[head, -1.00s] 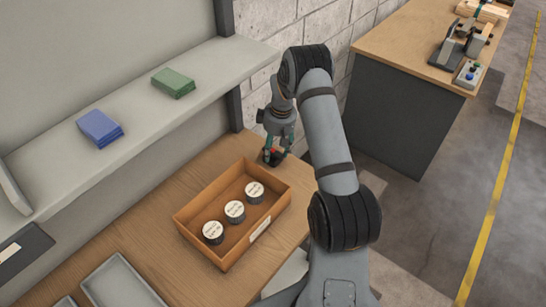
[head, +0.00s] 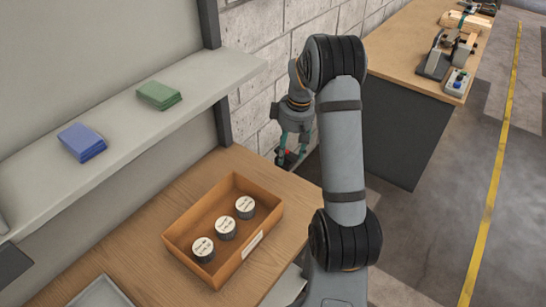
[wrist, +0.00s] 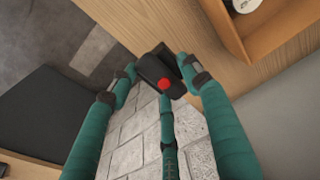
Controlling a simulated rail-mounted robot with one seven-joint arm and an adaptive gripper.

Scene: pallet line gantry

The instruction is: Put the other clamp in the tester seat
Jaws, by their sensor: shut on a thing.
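My gripper (head: 289,157) is shut on a black clamp with a red round spot (wrist: 160,70). In the wrist view the green fingers close around the clamp, which is seen against the table edge and the block wall. In the head view the clamp is small and mostly hidden by the fingers, beyond the far edge of the wooden table. A grey device with upright parts (head: 436,63) stands on the far bench; it may be the tester, but its seat is too small to make out.
An orange-brown open box (head: 178,236) with three labelled round tins stands on the near table (head: 188,196). A shelf (head: 120,115) holds blue and green stacks. A small button box (head: 458,83) sits beside the device on the far bench (head: 400,62). A floor gap separates the tables.

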